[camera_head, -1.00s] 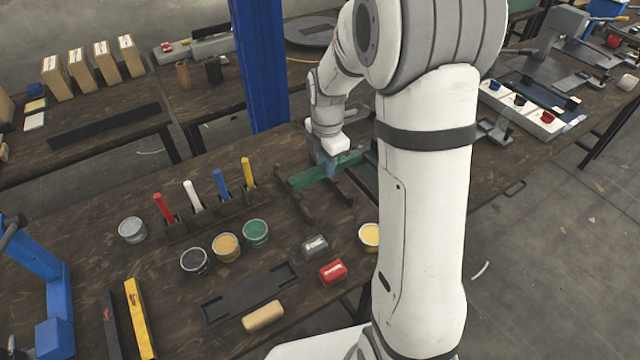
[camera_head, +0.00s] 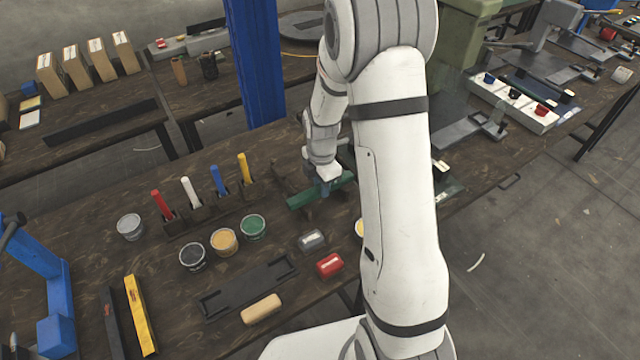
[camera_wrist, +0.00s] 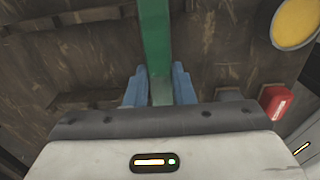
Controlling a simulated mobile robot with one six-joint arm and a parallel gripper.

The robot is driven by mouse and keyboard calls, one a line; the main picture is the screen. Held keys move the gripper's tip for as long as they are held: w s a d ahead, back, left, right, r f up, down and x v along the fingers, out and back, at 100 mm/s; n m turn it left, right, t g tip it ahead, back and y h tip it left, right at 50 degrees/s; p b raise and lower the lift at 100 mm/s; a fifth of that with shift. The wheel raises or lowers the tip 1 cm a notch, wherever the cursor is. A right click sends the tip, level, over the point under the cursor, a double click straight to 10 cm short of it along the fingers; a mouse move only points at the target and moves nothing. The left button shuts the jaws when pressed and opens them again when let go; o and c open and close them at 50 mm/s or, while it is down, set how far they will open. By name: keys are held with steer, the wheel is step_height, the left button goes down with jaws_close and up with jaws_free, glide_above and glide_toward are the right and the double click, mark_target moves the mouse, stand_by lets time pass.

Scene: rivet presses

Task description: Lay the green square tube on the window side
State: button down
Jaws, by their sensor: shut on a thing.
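The green square tube (camera_head: 304,198) is in my gripper (camera_head: 325,188), beside the dark rack on the wooden table (camera_head: 150,245). In the wrist view the tube (camera_wrist: 156,45) runs up and away between the two blue fingers of my gripper (camera_wrist: 160,88), which are shut on it. In the head view its left end shows, and its right end passes behind my arm. I cannot tell for sure whether it touches the rack bars. No window shows in these frames.
Several round tins, a grey block (camera_head: 311,240) and a red block (camera_head: 329,265) lie nearer. A blue column (camera_head: 255,60) rises behind.

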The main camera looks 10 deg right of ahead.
steer(key=shift+f+b, duration=0.4)
steer(key=shift+f, duration=0.1)
steer(key=c, duration=1.2)
jaws_free()
steer(key=shift+c, duration=0.2)
steer(key=shift+r, duration=0.15)
steer(key=shift+r+p, duration=0.25)
steer(key=shift+p, duration=0.15)
step_height(320, 180, up, 12)
steer(key=s+r+m+t, duration=0.1)
steer(key=s+r+m, duration=0.4)
steer(key=s+m, duration=0.5)
steer(key=s+r+m+t, duration=0.2)
steer(key=s+r+m, duration=0.3)
steer(key=s+m, duration=0.6)
steer(key=shift+s+a+m, duration=0.15)
steer(key=shift+m, duration=0.15)
